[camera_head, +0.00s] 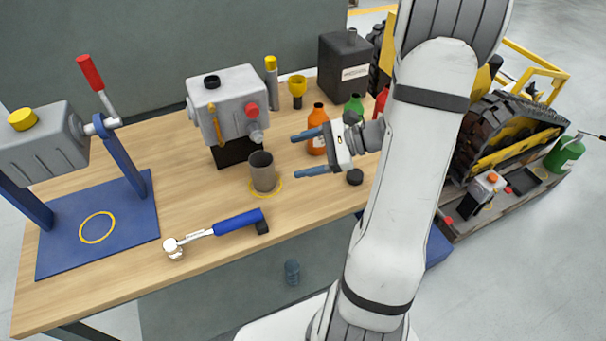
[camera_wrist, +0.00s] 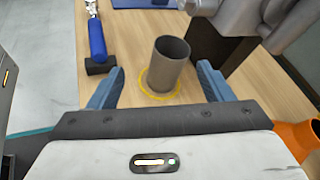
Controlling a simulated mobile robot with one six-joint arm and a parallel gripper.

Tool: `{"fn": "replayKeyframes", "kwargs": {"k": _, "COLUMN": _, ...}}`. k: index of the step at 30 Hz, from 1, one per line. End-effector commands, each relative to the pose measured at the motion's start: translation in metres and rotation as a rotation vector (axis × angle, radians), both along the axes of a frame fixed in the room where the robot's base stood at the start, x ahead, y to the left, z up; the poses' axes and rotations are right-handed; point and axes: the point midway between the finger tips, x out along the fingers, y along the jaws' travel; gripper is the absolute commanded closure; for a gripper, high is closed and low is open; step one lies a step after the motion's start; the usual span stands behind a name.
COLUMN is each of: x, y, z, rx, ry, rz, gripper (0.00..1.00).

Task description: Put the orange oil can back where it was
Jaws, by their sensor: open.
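The orange oil can (camera_head: 317,142) stands upright on the wooden table, beyond my gripper and partly hidden by its far finger. An orange surface, likely the same can, shows at the right edge of the wrist view (camera_wrist: 302,138). My gripper (camera_head: 302,154) is open and empty, its blue fingers apart. It points toward a grey cup (camera_head: 262,172) standing upright inside a yellow ring (camera_head: 280,190) on the table. In the wrist view the cup (camera_wrist: 167,65) is ahead, between the lines of the two fingers (camera_wrist: 160,85), and appears apart from them.
A grey machine (camera_head: 225,105) stands behind the cup. Green (camera_head: 354,104) and red (camera_head: 380,103) bottles stand near the orange can. A black cap (camera_head: 354,177) lies right of the ring. A blue press plate (camera_head: 125,235) is left.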

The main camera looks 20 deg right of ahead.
Motion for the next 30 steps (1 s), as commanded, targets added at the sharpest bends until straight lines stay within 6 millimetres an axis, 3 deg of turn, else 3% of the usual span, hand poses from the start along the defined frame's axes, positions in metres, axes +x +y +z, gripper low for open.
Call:
{"fn": "replayKeyframes", "kwargs": {"k": 1, "x": -0.012, "y": 0.023, "z": 0.009, "rx": -0.095, "ry": -0.026, "rz": 0.116, "gripper": 0.27}}
{"fn": "replayKeyframes", "kwargs": {"k": 3, "x": -0.033, "y": 0.045, "z": 0.016, "rx": -0.229, "ry": -0.062, "rz": 0.272, "gripper": 0.27}}
{"fn": "replayKeyframes", "kwargs": {"k": 9, "x": -0.087, "y": 0.078, "z": 0.030, "rx": -0.626, "ry": -0.221, "rz": 0.690, "gripper": 0.27}}
{"fn": "replayKeyframes", "kwargs": {"k": 15, "x": -0.120, "y": 0.077, "z": 0.050, "rx": -1.022, "ry": -0.456, "rz": 1.043, "gripper": 0.27}}
{"fn": "replayKeyframes", "kwargs": {"k": 21, "x": -0.129, "y": 0.070, "z": 0.072, "rx": -1.299, "ry": -0.657, "rz": 1.249, "gripper": 0.27}}
{"fn": "replayKeyframes", "kwargs": {"k": 30, "x": -0.130, "y": 0.067, "z": 0.080, "rx": -1.391, "ry": -0.726, "rz": 1.311, "gripper": 0.27}}
